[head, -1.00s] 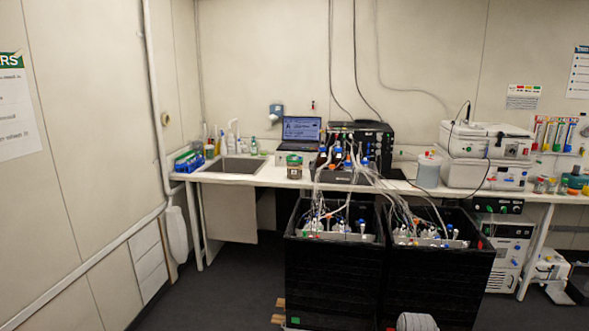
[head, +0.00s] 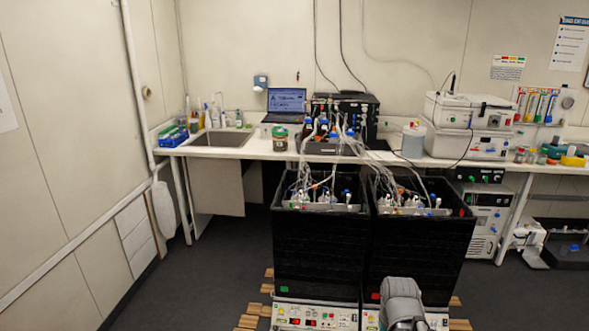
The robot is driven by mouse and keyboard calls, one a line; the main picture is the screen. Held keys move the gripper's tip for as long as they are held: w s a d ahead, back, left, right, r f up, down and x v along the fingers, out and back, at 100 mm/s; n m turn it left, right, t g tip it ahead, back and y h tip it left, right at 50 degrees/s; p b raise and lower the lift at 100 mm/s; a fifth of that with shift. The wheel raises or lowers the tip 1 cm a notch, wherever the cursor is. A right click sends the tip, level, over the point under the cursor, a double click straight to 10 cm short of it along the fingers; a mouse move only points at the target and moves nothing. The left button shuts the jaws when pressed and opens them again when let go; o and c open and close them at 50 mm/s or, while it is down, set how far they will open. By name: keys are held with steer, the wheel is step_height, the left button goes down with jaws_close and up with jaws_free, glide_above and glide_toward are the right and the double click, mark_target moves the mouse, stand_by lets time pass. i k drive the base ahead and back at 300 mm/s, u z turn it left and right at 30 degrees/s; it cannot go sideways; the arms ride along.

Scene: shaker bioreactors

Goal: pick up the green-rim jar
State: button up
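The jar with the green rim (head: 280,139) stands upright on the white bench (head: 232,153), between the sink and the tubed bottles. It looks brownish below the rim and is small in the picture. A grey rounded part of my arm shows at the bottom edge, right of the middle, in front of the right black box. My gripper is not in view, so its fingers cannot be seen.
Two tall black boxes (head: 318,245) (head: 415,250) full of tubing stand on control units in front of the bench, right of the jar. A laptop (head: 287,103) sits behind the jar. A sink (head: 222,139) lies to its left. Floor (head: 215,265) is free at the left.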

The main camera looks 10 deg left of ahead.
mark_target(280, 138)
steer(key=u, duration=1.25)
steer(key=i, duration=3.8)
